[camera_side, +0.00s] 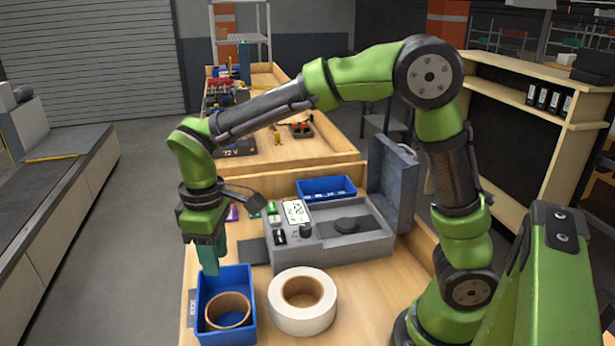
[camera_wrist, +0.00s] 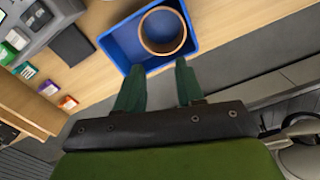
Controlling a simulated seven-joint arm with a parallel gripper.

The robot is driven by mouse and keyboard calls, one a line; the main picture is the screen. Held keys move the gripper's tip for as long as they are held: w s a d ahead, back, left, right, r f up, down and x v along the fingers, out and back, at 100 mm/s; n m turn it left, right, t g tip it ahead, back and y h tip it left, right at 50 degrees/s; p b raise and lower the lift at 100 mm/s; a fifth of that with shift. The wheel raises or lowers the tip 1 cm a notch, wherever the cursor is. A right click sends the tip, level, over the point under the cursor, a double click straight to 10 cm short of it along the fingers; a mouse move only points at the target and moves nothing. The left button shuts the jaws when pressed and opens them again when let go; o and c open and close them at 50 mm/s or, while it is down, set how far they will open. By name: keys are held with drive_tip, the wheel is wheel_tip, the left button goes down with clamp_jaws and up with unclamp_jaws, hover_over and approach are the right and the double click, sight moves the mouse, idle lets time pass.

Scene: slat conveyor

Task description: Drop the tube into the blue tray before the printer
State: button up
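The tube, a short brown cardboard ring (camera_side: 229,299), lies inside the near blue tray (camera_side: 243,279) at the front left of the bench. In the wrist view the tube (camera_wrist: 144,40) rests towards the far side of the tray (camera_wrist: 122,42). My gripper (camera_side: 210,270) points down over the tray's back edge in the side view. In the wrist view my gripper (camera_wrist: 159,66) has its fingers apart with nothing between them, clear of the tube. The printer appears to be the grey device with a raised lid (camera_side: 345,246), behind the tray.
A white roll with a brown core (camera_side: 316,319) stands just right of the near tray. A second blue tray (camera_side: 327,188) is behind the grey device. Small coloured boxes (camera_wrist: 48,88) lie on the bench. A conveyor (camera_side: 50,190) is at the left.

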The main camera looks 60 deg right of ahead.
wheel_tip(320, 180, up, 11)
drive_tip(key=shift+r, duration=0.1)
idle(0.3)
drive_tip(key=s+d+f+m+t+y, duration=0.2)
drive_tip(key=s+d+m+t, duration=0.5)
drive_tip(key=s, duration=0.7)
drive_tip(key=d+f+m, duration=0.1)
drive_tip(key=d+m, duration=0.1)
drive_tip(key=d, duration=0.2)
drive_tip(key=shift+d+f, duration=0.2)
drive_tip(key=shift+f, duration=0.1)
